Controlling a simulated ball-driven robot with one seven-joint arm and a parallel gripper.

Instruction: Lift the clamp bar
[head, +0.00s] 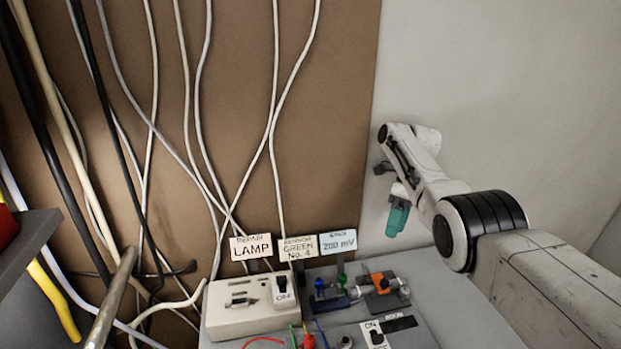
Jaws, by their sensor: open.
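An orange piece with a dark grey part across it (382,282) sits on the grey panel, right of the green and blue knobs. It looks like the clamp bar, but it is too small to be sure. My gripper (396,222) has teal ends and hangs from my arm above and behind the panel's right part. It points down, is open, and is well apart from the orange piece. The gap between its fingers is hard to make out.
A beige box with a switch (247,306) stands left on the panel. Upright labels LAMP (251,247), GREEN NO. 4 (298,248) and 200 mV (338,242) stand behind. Cables hang over the brown board. A metal rod (112,298) stands at left.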

